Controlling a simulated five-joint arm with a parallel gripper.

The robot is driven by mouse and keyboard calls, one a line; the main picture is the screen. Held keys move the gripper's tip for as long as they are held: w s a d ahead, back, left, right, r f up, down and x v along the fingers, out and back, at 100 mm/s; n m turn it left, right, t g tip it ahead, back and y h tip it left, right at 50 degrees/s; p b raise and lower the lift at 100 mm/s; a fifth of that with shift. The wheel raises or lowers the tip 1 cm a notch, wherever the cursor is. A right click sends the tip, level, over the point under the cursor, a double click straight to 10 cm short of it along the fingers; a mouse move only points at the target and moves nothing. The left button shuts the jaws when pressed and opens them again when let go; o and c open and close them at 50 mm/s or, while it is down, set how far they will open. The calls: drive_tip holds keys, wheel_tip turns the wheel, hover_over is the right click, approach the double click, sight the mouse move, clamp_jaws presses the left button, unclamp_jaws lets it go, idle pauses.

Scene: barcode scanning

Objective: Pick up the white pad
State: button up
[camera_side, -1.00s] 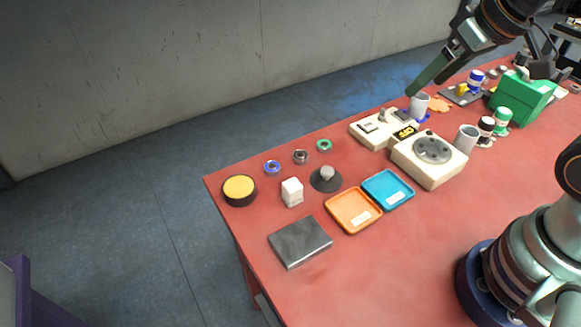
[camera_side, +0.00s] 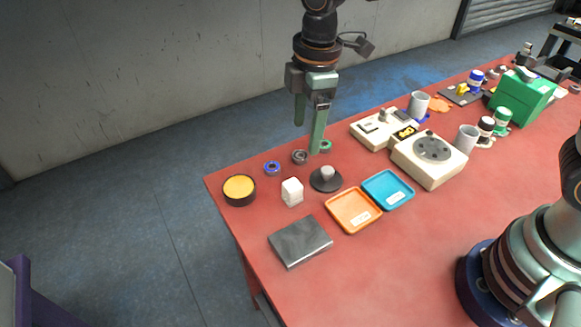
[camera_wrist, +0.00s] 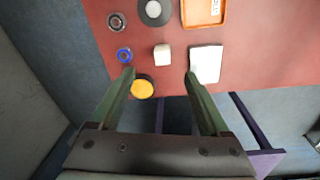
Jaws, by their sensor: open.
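The white pad (camera_side: 292,192), a small white block, stands on the red table between the yellow-topped black tin and the grey knobbed disc. In the wrist view the white pad (camera_wrist: 162,55) shows between and slightly beyond my two fingertips, with nothing touching it. My gripper (camera_side: 307,138) points down with its green fingers spread and empty. In the side view it appears behind the pad, near the small rings. In the wrist view my gripper (camera_wrist: 159,72) is open, with wide room between the fingers.
The black tin (camera_side: 239,190) is left of the pad, and the grey knobbed disc (camera_side: 326,180) is to its right. A blue-centred ring (camera_side: 272,168) lies behind it. A grey plate (camera_side: 300,241), orange tray (camera_side: 353,210) and blue tray (camera_side: 388,190) lie nearby.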

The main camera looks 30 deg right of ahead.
sight(292, 184)
drive_tip(key=a+f+n, duration=0.1)
drive_tip(key=f, duration=0.2)
drive_tip(key=a+f, duration=0.1)
drive_tip(key=f, duration=0.3)
drive_tip(key=a+f+n, duration=0.1)
drive_tip(key=f, duration=0.2)
drive_tip(key=shift+a+f+n+g, duration=0.25)
drive_tip(key=shift+n+g, duration=0.05)
drive_tip(key=shift+g, duration=0.1)
drive_tip(key=shift+w+d+f, duration=0.15)
drive_tip(key=shift+d+f, duration=0.05)
drive_tip(key=shift+f, duration=0.65)
drive_tip(key=shift+w+d+f, duration=0.1)
drive_tip(key=shift+d+f, duration=0.05)
drive_tip(key=shift+f, duration=0.75)
drive_tip(key=shift+w+d+f, duration=0.15)
drive_tip(key=shift+d+f, duration=0.05)
drive_tip(key=shift+f, duration=0.65)
drive_tip(key=shift+c, duration=0.3)
clamp_jaws()
